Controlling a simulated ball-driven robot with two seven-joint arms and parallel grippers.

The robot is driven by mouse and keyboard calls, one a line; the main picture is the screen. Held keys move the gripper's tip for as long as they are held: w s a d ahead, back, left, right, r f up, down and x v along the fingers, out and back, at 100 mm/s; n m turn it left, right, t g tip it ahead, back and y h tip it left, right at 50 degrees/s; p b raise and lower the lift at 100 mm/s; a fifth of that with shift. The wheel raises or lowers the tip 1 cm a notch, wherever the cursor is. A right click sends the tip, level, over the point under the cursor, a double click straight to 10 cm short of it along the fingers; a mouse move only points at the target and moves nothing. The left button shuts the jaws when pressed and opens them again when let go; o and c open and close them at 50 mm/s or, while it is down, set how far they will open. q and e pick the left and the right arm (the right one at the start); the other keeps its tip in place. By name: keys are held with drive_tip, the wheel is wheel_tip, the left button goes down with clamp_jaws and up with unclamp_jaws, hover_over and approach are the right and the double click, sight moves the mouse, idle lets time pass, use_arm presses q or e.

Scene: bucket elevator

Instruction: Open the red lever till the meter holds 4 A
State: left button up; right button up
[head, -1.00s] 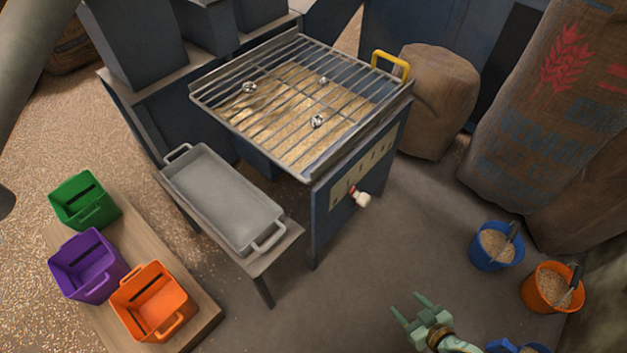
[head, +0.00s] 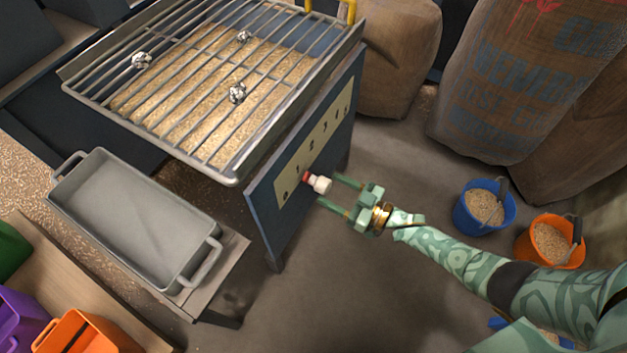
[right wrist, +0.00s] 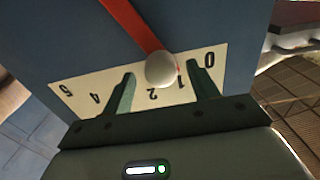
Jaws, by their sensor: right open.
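The red lever (head: 307,177) with its white knob (head: 320,184) sticks out from the blue hopper's pale number scale (head: 292,183). In the right wrist view the red bar (right wrist: 133,24) runs down to the white knob (right wrist: 161,69), near the 1 of the upside-down 0 to 5 scale (right wrist: 80,92); its exact reading is unclear. My right gripper (head: 328,190) is open, its fingers pointing at the knob. In the wrist view its fingers (right wrist: 160,75) stand either side of the knob with gaps. No ampere meter shows. My left gripper is out of view.
The barred grate (head: 215,85) tops the hopper, with several metal lumps on it. A grey tray (head: 135,215) stands on a stand at left. Colored bins (head: 75,335) sit lower left. Blue (head: 484,207) and orange (head: 551,241) grain buckets and sacks (head: 530,80) stand at right.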

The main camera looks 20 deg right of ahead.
sight(317, 183)
drive_tip(key=b+x, duration=0.1)
drive_tip(key=x, duration=0.3)
drive_tip(key=shift+w+a+f, duration=0.15)
drive_tip(key=shift+a, duration=0.05)
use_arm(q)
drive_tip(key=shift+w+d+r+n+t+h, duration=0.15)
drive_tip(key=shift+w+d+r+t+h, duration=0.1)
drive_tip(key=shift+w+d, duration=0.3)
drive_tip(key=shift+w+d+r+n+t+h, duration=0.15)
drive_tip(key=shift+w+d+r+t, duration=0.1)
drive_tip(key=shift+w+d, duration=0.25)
use_arm(e)
drive_tip(key=shift+w+a, duration=0.25)
drive_tip(key=shift+w, duration=0.1)
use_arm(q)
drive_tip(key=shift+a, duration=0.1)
use_arm(e)
drive_tip(key=shift+c, duration=0.2)
